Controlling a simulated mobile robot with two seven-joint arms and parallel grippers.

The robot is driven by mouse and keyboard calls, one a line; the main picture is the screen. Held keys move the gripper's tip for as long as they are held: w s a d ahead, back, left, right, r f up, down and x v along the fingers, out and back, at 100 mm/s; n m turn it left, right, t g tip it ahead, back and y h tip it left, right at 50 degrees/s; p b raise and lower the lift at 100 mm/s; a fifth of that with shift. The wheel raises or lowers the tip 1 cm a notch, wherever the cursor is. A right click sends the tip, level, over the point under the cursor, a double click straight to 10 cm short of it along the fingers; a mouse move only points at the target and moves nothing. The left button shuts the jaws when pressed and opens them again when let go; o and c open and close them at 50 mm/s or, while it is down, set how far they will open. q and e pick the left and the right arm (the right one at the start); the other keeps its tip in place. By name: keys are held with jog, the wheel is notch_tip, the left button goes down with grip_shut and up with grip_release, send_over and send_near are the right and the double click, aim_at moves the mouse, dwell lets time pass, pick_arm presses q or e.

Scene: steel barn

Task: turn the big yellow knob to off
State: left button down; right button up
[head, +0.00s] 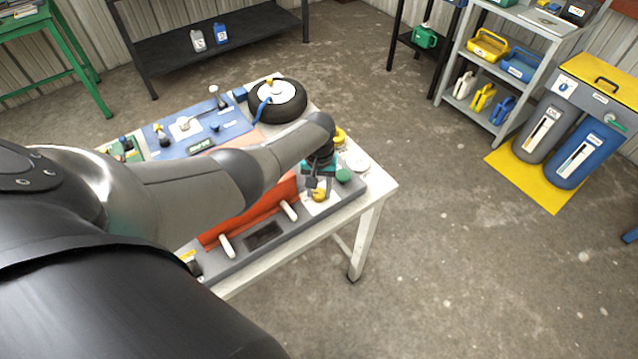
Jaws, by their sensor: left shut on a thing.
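The yellow knob (319,195) sits on a white plate near the right end of the grey and red panel (250,258) on the table. My left gripper (316,184) points down over this plate. Its jaws are shut on the yellow knob, whose front side shows below the fingers. The fingers hide part of the knob and its plate, so I cannot read the knob's setting. A green knob (343,175) is just right of the gripper. Another yellow part (340,137) shows behind my wrist. My right gripper is not in view.
White handles (288,210) stand on the panel left of the knob. A white disc (357,161) lies behind the green knob. A blue panel (230,125) and a black wheel (297,105) are at the table's back.

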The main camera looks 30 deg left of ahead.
aim_at(319, 192)
pick_arm(q)
jog(key=shift+n, duration=0.6)
jog(key=shift+c, duration=2.1)
grip_release()
jog(key=shift+r+p, duration=0.15)
jog(key=shift+p, duration=0.15)
jog(key=shift+r, duration=0.35)
notch_tip(319, 192, up, 14)
jog(key=p, duration=0.5)
jog(key=shift+r+p, duration=0.2)
jog(key=shift+p, duration=0.1)
